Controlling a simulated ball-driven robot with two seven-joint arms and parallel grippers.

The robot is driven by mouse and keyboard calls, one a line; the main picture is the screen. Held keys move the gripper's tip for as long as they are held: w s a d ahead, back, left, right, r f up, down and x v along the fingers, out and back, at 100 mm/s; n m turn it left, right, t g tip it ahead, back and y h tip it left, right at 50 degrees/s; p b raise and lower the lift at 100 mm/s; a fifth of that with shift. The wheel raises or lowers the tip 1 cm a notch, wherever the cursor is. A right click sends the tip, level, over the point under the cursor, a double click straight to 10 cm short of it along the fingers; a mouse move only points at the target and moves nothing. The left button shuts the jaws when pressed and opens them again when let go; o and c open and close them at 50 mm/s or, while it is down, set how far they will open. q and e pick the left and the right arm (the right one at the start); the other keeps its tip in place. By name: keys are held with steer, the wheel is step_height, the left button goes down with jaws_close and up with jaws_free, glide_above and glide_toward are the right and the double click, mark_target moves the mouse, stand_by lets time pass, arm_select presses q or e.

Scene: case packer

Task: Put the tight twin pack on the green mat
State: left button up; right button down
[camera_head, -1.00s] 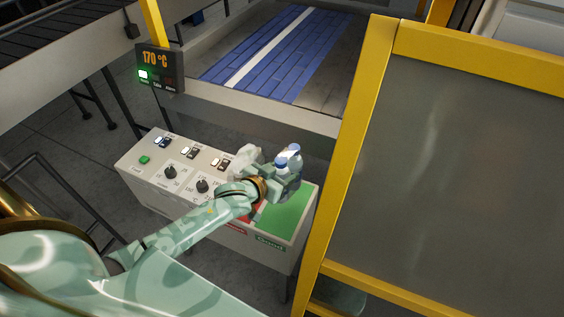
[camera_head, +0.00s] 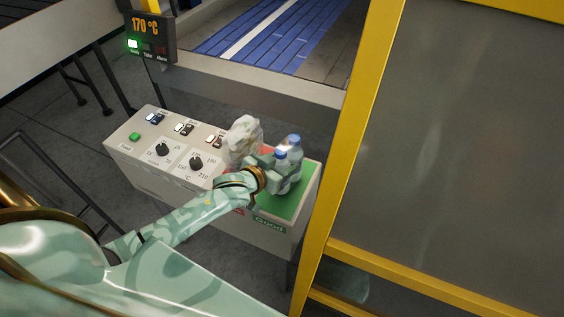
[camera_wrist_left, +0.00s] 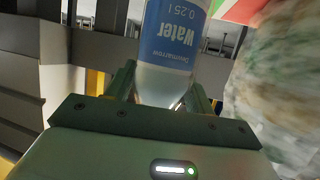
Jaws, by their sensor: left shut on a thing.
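The twin pack (camera_head: 291,158), clear bottles with blue caps, is at my left gripper (camera_head: 277,170), over the green mat (camera_head: 288,207). The left gripper is shut on it. In the left wrist view, one bottle (camera_wrist_left: 168,65) with a blue "Water 0.25 l" label sits between the fingers of the left gripper (camera_wrist_left: 162,88). The pack is upright in the head view. I cannot tell whether its base touches the mat, because the gripper and the pack hide that part. My right gripper is not in view.
A crumpled whitish bundle (camera_head: 243,138) stands just left of the pack, on a red area mostly hidden. The control panel (camera_head: 150,170) has knobs and switches. A yellow guard frame (camera_head: 345,170) rises close on the right. A blue slatted conveyor (camera_head: 260,35) lies behind.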

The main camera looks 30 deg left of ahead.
arm_select(q)
steer(key=shift+f, duration=0.45)
stand_by(0.5)
steer(key=o, duration=1.4)
steer(key=shift+o, duration=0.4)
steer(key=shift+s, duration=0.15)
steer(key=p+v, duration=0.1)
steer(key=v, duration=1.5)
steer(key=shift+r, duration=0.2)
